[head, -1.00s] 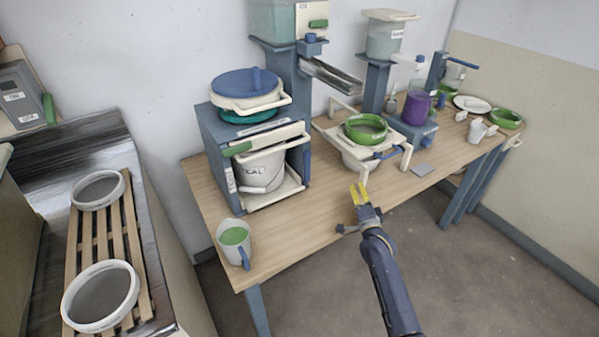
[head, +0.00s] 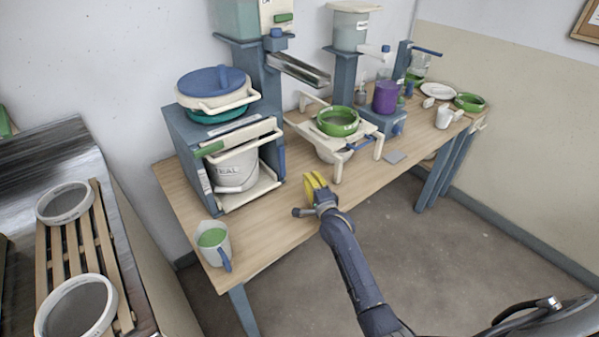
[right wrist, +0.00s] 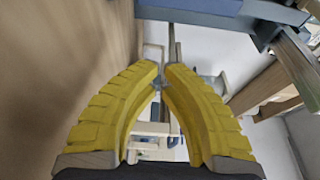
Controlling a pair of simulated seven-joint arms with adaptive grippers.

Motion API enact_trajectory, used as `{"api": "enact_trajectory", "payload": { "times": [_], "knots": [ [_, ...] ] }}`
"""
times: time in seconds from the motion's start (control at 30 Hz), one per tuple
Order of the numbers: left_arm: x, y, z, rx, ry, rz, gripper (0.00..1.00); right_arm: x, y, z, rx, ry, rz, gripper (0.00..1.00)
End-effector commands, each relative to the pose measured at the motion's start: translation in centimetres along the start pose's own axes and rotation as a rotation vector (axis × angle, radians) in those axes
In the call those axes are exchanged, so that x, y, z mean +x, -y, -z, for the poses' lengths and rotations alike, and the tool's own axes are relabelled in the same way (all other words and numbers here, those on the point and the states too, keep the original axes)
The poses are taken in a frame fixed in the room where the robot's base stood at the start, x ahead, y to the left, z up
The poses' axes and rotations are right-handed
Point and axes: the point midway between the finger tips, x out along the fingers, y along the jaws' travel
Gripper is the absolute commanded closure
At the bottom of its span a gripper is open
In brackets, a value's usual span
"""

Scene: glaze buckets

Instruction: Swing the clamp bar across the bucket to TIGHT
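A white bucket (head: 236,170) with dark lettering stands inside a blue frame (head: 190,160) on the wooden table. I cannot read a TIGHT mark. My right gripper (head: 316,185) has yellow fingers and is at the table's front edge, to the right of the bucket and apart from it. In the right wrist view its fingers (right wrist: 165,72) curve inward with a narrow gap between the tips and nothing held. My left gripper is not in view.
A blue-lidded tub (head: 215,85) sits on the frame. A green sieve (head: 337,121) rests on a white stand to the right. A jug of green liquid (head: 212,242) stands at the near left corner. The tabletop between bucket and gripper is clear.

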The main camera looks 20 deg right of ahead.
Motion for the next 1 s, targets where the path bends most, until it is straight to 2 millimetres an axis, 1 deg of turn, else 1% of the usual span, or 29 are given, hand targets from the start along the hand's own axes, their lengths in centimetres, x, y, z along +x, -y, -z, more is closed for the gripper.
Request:
{"api": "enact_trajectory", "payload": {
  "times": [0.17, 0.3, 0.5, 0.7, 0.73, 0.8, 1.0],
  "knots": [
    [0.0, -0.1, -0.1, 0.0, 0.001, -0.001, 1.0, 2.1, 0.1, 0.0, -0.002, 0.0, 0.0, 1.0],
    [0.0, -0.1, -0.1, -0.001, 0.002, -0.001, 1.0, 4.5, 0.1, 0.0, -0.001, 0.0, 0.001, 1.0],
    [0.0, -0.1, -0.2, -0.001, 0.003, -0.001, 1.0, 7.5, 0.1, 0.0, -0.002, 0.0, 0.0, 1.0],
    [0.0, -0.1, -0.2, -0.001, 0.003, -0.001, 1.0, 9.6, 0.0, 0.0, -0.001, 0.0, 0.0, 1.0],
    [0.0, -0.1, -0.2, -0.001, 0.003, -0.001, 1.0, 9.8, 0.0, -0.1, -0.001, 0.0, 0.0, 1.0],
    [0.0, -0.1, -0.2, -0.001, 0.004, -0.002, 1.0, 9.2, -0.1, -1.1, 0.001, 0.001, 0.0, 1.0],
    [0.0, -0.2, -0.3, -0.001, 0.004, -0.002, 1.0, 8.6, 0.0, -2.8, 0.0, 0.001, 0.0, 1.0]
  ]
}}
